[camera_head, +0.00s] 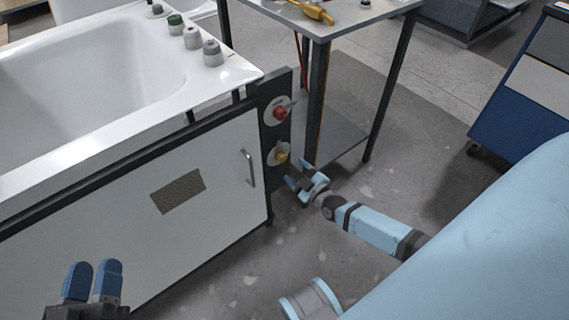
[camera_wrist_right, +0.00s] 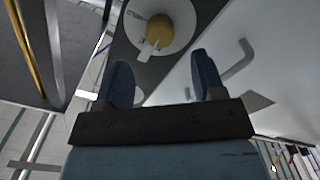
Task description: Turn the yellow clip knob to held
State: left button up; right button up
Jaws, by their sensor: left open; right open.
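The yellow clip knob (camera_head: 281,155) sits on a pale round plate low on the dark upright panel (camera_head: 271,137) at the tub's corner. In the right wrist view the yellow knob (camera_wrist_right: 158,34) has a pale pointer tab directed down and slightly left. My right gripper (camera_head: 297,174) is open and empty, just below and right of the knob. In the wrist view its fingertips (camera_wrist_right: 161,62) are spread, with the knob beyond the gap between them, apparently apart from it. My left gripper (camera_head: 93,267) is open and empty at the lower left, in front of the white tub panel.
A red knob (camera_head: 280,112) is above the yellow one on the same panel. A grey door handle (camera_head: 249,168) stands out to the left. A metal table (camera_head: 345,18) with a dark leg stands close behind the panel. A blue cabinet (camera_head: 520,110) is at the right.

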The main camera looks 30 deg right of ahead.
aim_at(283, 159)
pick_arm(q)
notch_tip(283, 159, down, 3)
jog(key=shift+w+d+f+g+b, duration=0.15)
jog(key=shift+g+b, duration=0.35)
jog(key=shift+b, duration=0.3)
pick_arm(e)
jog(key=w, duration=0.6)
jog(key=shift+a, duration=0.25)
jog(key=shift+c, duration=0.4)
jog(key=c, duration=0.9)
jog(key=shift+o, duration=0.3)
